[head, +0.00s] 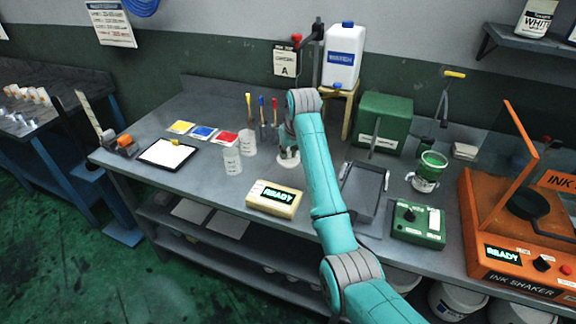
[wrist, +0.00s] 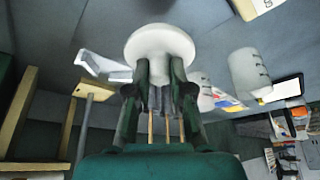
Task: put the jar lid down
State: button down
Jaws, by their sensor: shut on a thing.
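The jar lid (wrist: 160,42) is a white round disc at the top middle of the wrist view. My gripper (wrist: 160,72) is shut on it, with dark fingers on either side of its underside. In the head view the lid (head: 288,160) seems to be the small white shape below the end of my arm, over the bench behind the cream READY box (head: 275,198). My fingers are mostly hidden by my arm there. I cannot tell whether the lid touches the bench.
Two clear beakers (head: 233,161) and colored swatches (head: 203,132) stand left of my arm. A grey tray (head: 365,190), green control box (head: 418,222) and open green-and-white can (head: 428,172) are to the right. Bare bench (head: 190,187) lies front left.

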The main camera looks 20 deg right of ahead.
aim_at(290, 160)
jog(key=shift+f, duration=2.65)
jog(key=shift+f, duration=0.15)
jog(key=c, duration=1)
grip_release()
jog(key=shift+c, duration=0.2)
jog(key=v, duration=1.2)
jog(key=shift+r, duration=0.25)
jog(key=shift+d, duration=0.1)
